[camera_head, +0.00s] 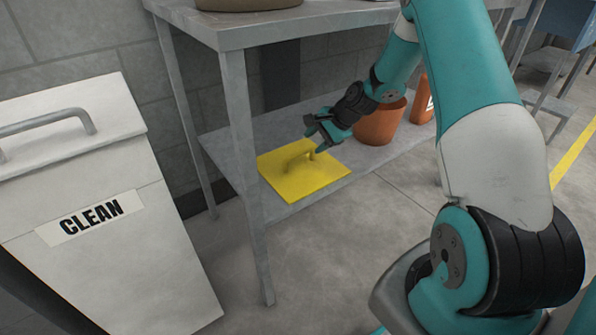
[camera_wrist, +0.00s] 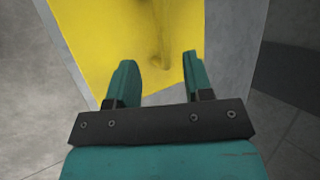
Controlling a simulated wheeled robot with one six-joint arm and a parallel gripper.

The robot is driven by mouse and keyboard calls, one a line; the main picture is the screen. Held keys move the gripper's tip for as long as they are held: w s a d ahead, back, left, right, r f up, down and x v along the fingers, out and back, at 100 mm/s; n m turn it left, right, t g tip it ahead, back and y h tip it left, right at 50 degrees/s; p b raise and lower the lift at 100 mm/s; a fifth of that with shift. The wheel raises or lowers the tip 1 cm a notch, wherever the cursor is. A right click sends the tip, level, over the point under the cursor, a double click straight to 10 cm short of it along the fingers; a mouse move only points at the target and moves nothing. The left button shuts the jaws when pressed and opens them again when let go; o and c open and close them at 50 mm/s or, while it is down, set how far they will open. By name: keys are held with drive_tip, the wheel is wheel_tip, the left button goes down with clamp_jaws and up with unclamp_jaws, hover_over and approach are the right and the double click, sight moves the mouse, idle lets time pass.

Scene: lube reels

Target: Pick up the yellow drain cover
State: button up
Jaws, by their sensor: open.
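The yellow drain cover (camera_head: 304,180) is a flat square plate with a raised handle on top. It lies on the lower shelf of a grey metal table, near the table's front leg. My gripper (camera_head: 314,138) is just above the cover, close to its handle, with the fingers apart. In the wrist view the cover (camera_wrist: 110,40) fills the upper middle, and its handle shows faintly beyond the fingers. My open gripper (camera_wrist: 158,72) points at the handle with nothing between the fingers. Whether the fingers touch the handle cannot be told.
An orange-brown pot (camera_head: 380,124) and an orange container (camera_head: 424,100) stand behind my gripper on the lower shelf (camera_head: 222,152). The table top (camera_head: 240,36) is above, its front leg (camera_head: 252,210) left of the cover. A white bin (camera_head: 120,240) labelled CLEAN stands left.

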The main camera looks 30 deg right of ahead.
sight(301, 153)
drive_tip(key=b+x, duration=0.3)
drive_tip(key=x, duration=0.5)
drive_tip(key=shift+w, duration=0.1)
drive_tip(key=shift+r, duration=0.1)
clamp_jaws()
